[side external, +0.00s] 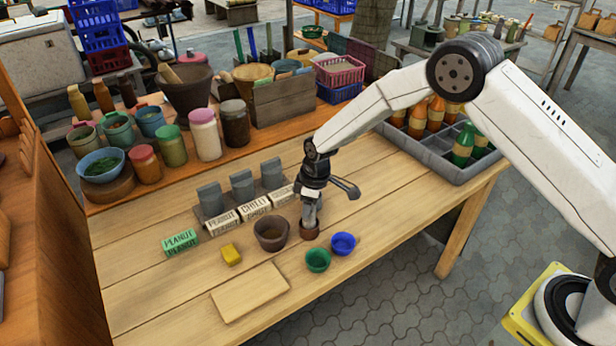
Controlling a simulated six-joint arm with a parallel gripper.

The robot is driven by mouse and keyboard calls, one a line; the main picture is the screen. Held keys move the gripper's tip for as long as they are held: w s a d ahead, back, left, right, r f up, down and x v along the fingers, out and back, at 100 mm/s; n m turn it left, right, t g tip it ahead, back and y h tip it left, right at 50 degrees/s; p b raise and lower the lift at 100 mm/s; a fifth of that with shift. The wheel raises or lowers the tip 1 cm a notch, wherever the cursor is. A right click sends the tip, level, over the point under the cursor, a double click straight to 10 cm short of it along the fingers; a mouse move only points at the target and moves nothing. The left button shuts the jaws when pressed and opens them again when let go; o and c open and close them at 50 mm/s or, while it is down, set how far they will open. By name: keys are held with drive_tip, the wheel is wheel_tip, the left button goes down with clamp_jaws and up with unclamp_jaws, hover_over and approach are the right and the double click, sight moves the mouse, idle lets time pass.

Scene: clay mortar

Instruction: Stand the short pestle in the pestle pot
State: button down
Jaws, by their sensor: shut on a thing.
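My gripper (311,212) points straight down over the middle of the table, shut on the short pestle. A reddish-brown piece, which I take to be the lower end of the short pestle (309,233), shows below the fingers; the rest is hidden by them. I cannot tell whether it touches the table. A brown clay pot (271,234) with an open top stands upright just left of the gripper, apart from it. I cannot tell whether this is the pestle pot or the mortar.
A green cup (318,260) and a blue cup (343,243) stand close in front and right. Labelled blocks (255,208) and grey upright pieces (242,185) stand behind. The table's right is clear up to a bottle crate (434,155).

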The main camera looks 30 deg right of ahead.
drive_tip(key=shift+f, duration=0.75)
drive_tip(key=shift+c, duration=0.9)
unclamp_jaws()
drive_tip(key=shift+s+d+r, duration=0.15)
drive_tip(key=shift+r, duration=1.15)
drive_tip(key=shift+s+d+r, duration=0.1)
drive_tip(key=shift+r, duration=1.15)
drive_tip(key=shift+s+d+r, duration=0.15)
drive_tip(key=shift+r, duration=1.15)
